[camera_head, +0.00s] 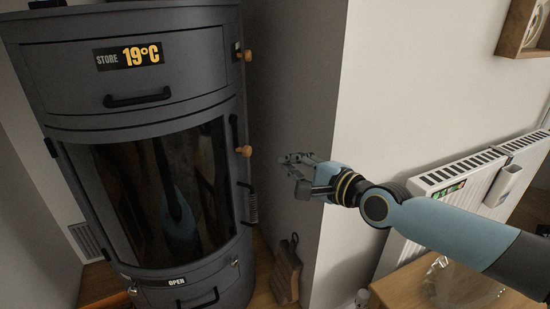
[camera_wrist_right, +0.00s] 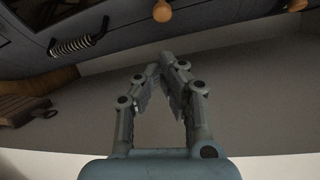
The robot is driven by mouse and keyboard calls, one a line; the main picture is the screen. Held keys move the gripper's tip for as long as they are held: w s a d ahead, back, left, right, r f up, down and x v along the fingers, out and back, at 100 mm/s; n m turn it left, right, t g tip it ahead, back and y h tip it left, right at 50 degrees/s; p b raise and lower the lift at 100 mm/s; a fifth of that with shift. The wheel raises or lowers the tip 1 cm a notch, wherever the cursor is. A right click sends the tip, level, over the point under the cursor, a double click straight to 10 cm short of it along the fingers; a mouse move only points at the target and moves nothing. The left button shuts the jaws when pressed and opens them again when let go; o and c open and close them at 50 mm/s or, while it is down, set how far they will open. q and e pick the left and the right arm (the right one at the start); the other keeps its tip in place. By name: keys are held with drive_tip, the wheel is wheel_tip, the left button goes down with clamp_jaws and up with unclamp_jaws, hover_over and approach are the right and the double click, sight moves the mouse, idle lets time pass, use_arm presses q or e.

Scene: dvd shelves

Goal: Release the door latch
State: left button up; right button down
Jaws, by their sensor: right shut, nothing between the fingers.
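A dark grey stove (camera_head: 150,120) with a curved glass door (camera_head: 150,190) stands at the left of the head view. A coil-sprung handle (camera_head: 252,207), which looks like the door latch, is on its right side. It also shows at the upper left of the wrist view (camera_wrist_right: 78,45). My right gripper (camera_head: 290,160) is shut and empty beside the grey wall, apart from the handle, above it and to its right in the head view. Its fingertips (camera_wrist_right: 168,62) meet in the wrist view. My left gripper is not in view.
Wooden knobs (camera_head: 244,151) sit along the stove's right edge. A brown wooden object (camera_head: 287,273) is low by the wall corner. A white radiator (camera_head: 455,175) is at the right. The grey wall (camera_head: 290,90) is close beside my gripper.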

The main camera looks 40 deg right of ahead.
drive_tip(key=w+f+b, duration=0.1)
drive_tip(key=w+b, duration=0.3)
drive_tip(key=w, duration=0.5)
drive_tip(key=shift+w+a+f, duration=0.15)
drive_tip(key=shift+a+f, duration=0.05)
drive_tip(key=shift+a, duration=0.1)
